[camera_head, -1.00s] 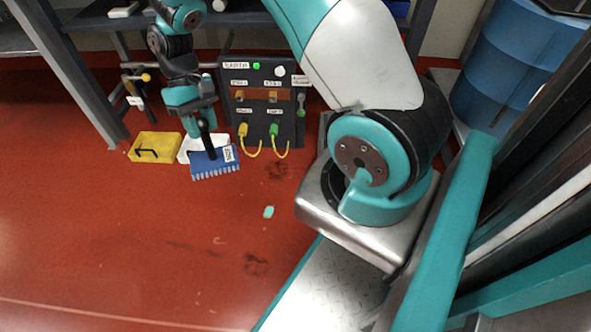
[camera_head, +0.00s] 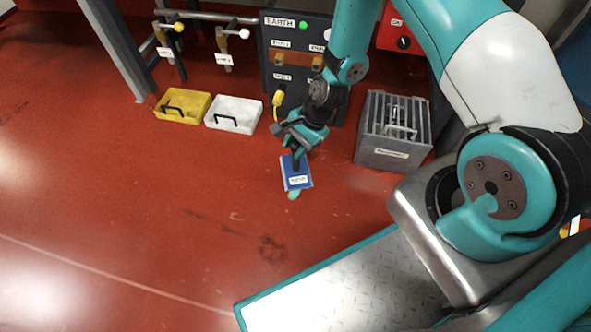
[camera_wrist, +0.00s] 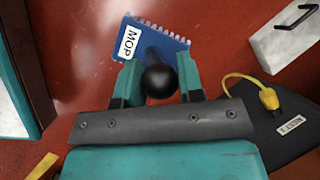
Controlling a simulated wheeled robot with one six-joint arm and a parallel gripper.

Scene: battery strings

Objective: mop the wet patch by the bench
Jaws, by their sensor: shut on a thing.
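My gripper (camera_head: 297,138) is shut on the black knobbed handle of the mop (camera_head: 297,170). The mop is a flat blue block with a white label. In the wrist view my gripper (camera_wrist: 157,75) has the round black knob between its teal fingers, with the toothed blue mop (camera_wrist: 165,40) beyond, labelled MOP. A small pale teal patch (camera_head: 293,196) shows on the red floor at the mop's near edge, partly covered by it. I cannot tell whether the mop touches the floor. Dark stains (camera_head: 270,248) mark the floor nearer me.
A yellow tray (camera_head: 183,94) and a white tray (camera_head: 247,112) stand behind left. A dark panel (camera_head: 268,70) with a yellow plug stands behind. A grey slatted box (camera_head: 374,157) is at right. A bench leg (camera_head: 125,55) rises at left. The left floor is open.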

